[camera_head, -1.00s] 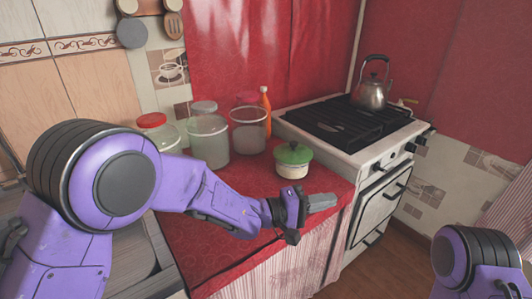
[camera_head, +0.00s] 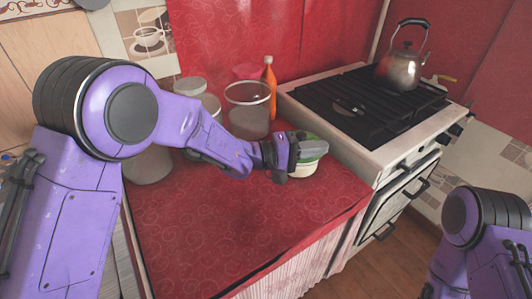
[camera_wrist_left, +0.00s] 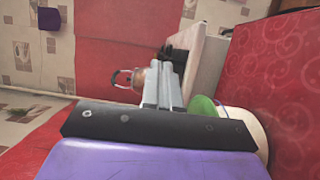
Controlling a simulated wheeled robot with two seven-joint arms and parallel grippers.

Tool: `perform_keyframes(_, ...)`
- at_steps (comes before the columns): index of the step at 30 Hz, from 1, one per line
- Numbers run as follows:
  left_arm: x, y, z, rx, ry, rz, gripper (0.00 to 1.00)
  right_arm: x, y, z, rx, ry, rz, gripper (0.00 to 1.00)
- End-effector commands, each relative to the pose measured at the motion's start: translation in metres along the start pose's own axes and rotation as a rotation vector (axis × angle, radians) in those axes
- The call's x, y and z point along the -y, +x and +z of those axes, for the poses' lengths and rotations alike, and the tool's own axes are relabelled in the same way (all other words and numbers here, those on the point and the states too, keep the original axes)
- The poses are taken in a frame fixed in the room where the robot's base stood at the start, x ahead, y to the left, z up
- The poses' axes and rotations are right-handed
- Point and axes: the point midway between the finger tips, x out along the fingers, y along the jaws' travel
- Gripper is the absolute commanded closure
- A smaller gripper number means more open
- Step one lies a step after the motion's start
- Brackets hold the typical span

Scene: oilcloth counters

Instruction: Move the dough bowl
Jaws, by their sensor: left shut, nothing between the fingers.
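A cream pot with a green lid (camera_head: 306,168) stands on the red counter close to the stove, partly hidden by my left gripper (camera_head: 310,147). In the left wrist view the pot (camera_wrist_left: 246,124) is just right of the fingers (camera_wrist_left: 162,84), partly behind the gripper body. My left gripper is shut and empty, in front of the lid; I cannot tell whether it touches. A clear, open-topped container (camera_head: 248,112) stands behind. I cannot tell which vessel is the dough bowl, and no dough shows. My right gripper is out of view.
The red oilcloth counter (camera_head: 225,225) is clear in front. More jars stand at the back left, with an orange bottle (camera_head: 270,85). The stove (camera_head: 365,115) adjoins on the right, with a kettle (camera_head: 402,70) on it.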

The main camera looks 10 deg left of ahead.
Motion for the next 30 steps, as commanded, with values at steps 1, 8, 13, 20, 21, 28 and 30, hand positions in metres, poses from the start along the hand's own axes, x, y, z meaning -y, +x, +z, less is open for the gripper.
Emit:
perform_keyframes(1, -0.001, -0.008, -0.008, -0.003, 0.0, 0.001, 1.0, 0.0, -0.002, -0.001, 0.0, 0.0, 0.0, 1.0)
perform_keyframes(8, -0.001, -0.043, -0.044, -0.001, 0.001, 0.0, 1.0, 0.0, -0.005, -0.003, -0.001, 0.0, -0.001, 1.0)
perform_keyframes(13, -0.001, -0.069, -0.07, 0.0, -0.001, 0.001, 1.0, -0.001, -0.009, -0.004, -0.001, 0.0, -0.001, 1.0)
perform_keyframes(20, -0.001, -0.104, -0.106, 0.001, 0.0, 0.001, 1.0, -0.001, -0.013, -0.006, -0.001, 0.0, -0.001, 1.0)
perform_keyframes(21, -0.001, -0.111, -0.113, 0.0, -0.001, 0.001, 1.0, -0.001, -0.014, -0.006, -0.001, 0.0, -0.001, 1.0)
perform_keyframes(28, 0.053, -0.11, -0.111, 0.003, -0.005, -0.001, 1.0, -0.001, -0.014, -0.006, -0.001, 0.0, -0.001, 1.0)
perform_keyframes(30, 0.068, -0.11, -0.111, 0.003, -0.004, -0.001, 1.0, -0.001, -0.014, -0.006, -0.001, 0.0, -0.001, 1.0)
